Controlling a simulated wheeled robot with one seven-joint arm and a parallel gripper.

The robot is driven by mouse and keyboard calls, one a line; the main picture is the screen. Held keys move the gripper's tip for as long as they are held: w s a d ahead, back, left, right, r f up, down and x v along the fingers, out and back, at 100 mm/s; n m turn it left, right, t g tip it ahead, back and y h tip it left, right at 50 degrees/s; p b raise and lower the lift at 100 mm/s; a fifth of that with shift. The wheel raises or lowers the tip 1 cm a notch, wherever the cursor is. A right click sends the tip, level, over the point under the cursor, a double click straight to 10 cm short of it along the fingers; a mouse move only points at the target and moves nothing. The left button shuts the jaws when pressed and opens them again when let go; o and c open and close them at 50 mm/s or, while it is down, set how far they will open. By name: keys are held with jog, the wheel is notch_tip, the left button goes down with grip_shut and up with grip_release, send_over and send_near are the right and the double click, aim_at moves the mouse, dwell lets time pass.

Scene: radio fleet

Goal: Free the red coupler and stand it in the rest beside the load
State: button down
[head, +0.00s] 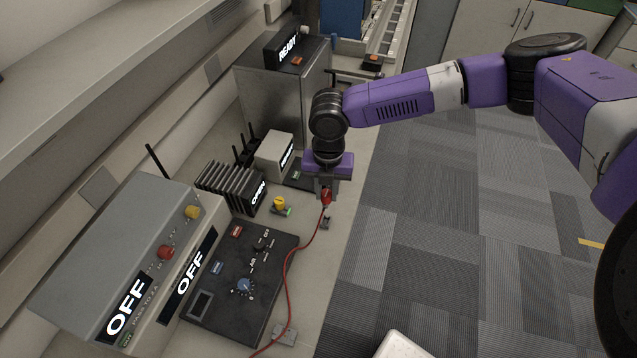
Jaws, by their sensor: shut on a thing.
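My gripper (327,187) points down over the bench and is shut on the red coupler (326,197). A red cable (289,265) trails from the coupler down the bench to the front. A small grey block (326,223) sits on the bench just below the coupler in the picture; I cannot tell whether they touch. The black finned load (232,188), its sign reading "OPEN", stands to the left. A yellow coupler (279,203) stands on a small base with a green light beside the load. The jaws hide the coupler's upper part.
A grey cabinet (120,265) with two "OFF" signs, red and yellow knobs and an antenna stands at the left. A black control panel (238,285) lies beside it. A white box (274,152) and a metal cabinet (275,100) with a "READY" sign (287,49) stand behind.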

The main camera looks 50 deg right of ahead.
aim_at(326, 204)
dwell(0.4)
jog(key=shift+f+b, duration=0.95)
jog(key=shift+f, duration=1.95)
jog(key=shift+p, duration=0.95)
jog(key=shift+f+b, duration=0.8)
jog(key=shift+f, duration=1.1)
jog(key=c, duration=1.1)
grip_release()
jog(key=shift+r, duration=0.15)
notch_tip(326, 204, up, 8)
jog(key=shift+f+b, duration=0.2)
jog(key=shift+b, duration=0.35)
